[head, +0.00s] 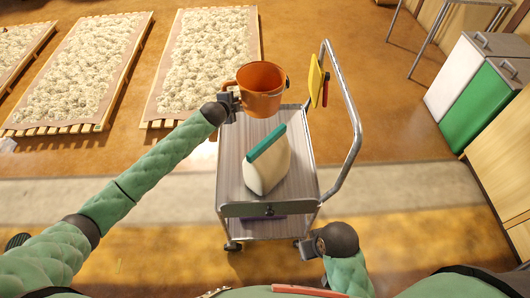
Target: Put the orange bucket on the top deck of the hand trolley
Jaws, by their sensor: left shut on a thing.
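The orange bucket (262,91) is upright at the far end of the hand trolley (231,178), overlapping its far edge in the picture. My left gripper (233,102) is shut on the bucket's left side. I cannot tell whether the bucket touches the trolley's top deck or hangs above it. A cream container with a green top (265,165) stands on the middle of the deck. My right gripper (308,247) is low by the trolley's near right corner, and its fingers are too unclear to tell if they are open.
The trolley's metal handle (352,150) rises on the right, with a yellow item (315,82) hanging at its far end. Pallets of pale fluffy material (206,60) lie at the back left. White and green bins (482,108) stand at the right. Floor left of the trolley is clear.

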